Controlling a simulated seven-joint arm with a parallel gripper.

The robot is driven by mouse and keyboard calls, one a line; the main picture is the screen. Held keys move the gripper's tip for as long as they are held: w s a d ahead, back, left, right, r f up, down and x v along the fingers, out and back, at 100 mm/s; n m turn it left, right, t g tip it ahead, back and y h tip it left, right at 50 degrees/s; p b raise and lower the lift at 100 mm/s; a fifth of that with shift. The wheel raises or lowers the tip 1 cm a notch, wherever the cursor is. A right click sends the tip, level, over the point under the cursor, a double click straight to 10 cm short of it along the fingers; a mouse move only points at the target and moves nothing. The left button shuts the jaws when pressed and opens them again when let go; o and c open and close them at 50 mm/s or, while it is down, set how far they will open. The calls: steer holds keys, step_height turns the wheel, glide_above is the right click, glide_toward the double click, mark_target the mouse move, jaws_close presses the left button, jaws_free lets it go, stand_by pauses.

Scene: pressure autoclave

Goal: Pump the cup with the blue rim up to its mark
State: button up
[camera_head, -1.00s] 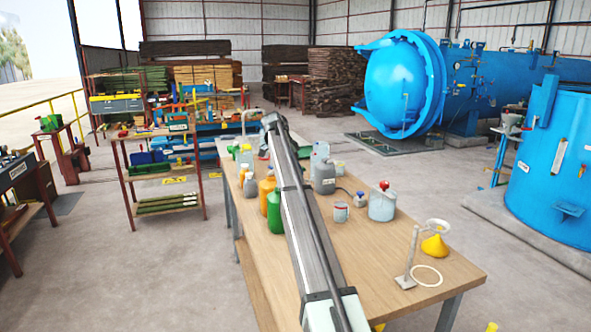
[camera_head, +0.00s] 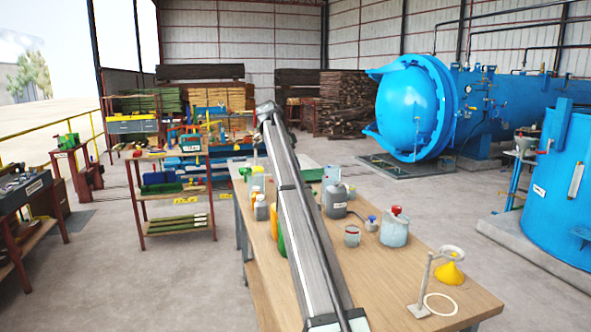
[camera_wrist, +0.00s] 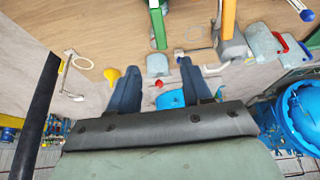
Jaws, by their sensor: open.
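My gripper (camera_wrist: 157,64) is open in the wrist view, its two dark blue fingers apart with nothing clearly held between them. In the head view my arm crosses the bench and the gripper cannot be made out. A small clear cup (camera_head: 352,237) stands on the bench right of my arm; I cannot make out a blue rim on it. Close to it are a small bottle with a blue cap (camera_head: 371,222) and a pale jug with a red cap (camera_head: 395,230). A grey container (camera_head: 335,202) stands behind the cup. No fill mark is readable.
Several bottles stand left of my arm. A shelf rack (camera_head: 178,190) is at the left, blue vessels (camera_head: 413,105) at the back right.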

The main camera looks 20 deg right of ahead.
steer(key=shift+r, duration=0.1)
steer(key=a+f+n+h, duration=0.1)
steer(key=a+f+h, duration=0.1)
steer(key=a+f, duration=1)
steer(key=d+r+m+h, duration=0.1)
steer(key=d+r+h, duration=0.2)
steer(key=d+h, duration=0.35)
steer(key=x, duration=1.3)
steer(key=shift+d+f, duration=0.15)
steer(key=shift+f, duration=0.1)
steer(key=shift+c, duration=0.3)
jaws_close()
